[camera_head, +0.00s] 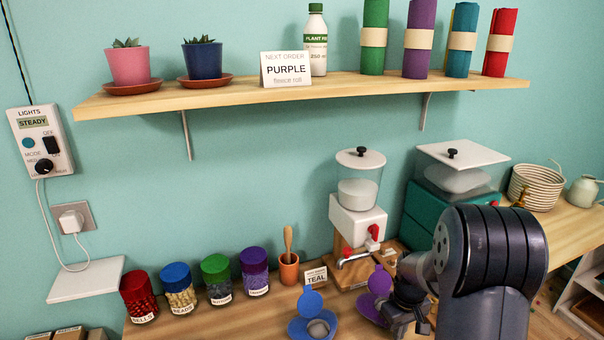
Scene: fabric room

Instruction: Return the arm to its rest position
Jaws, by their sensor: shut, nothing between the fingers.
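My arm rises at the lower right of the head view, its dark rounded link in front of the bench. My gripper (408,312) is low over the bench at the right, shut with nothing seen in it. It is just right of a purple lidded container (380,283), which it partly hides. The fingertips are small and dark here, and part of the bench behind the arm is hidden.
A blue lidded container (312,315) stands left of the purple one. Several jars, a terracotta pot (289,268) and a dispenser (357,215) line the bench. A teal machine (420,205) stands behind my arm. A wooden shelf (230,92) with fabric rolls hangs above.

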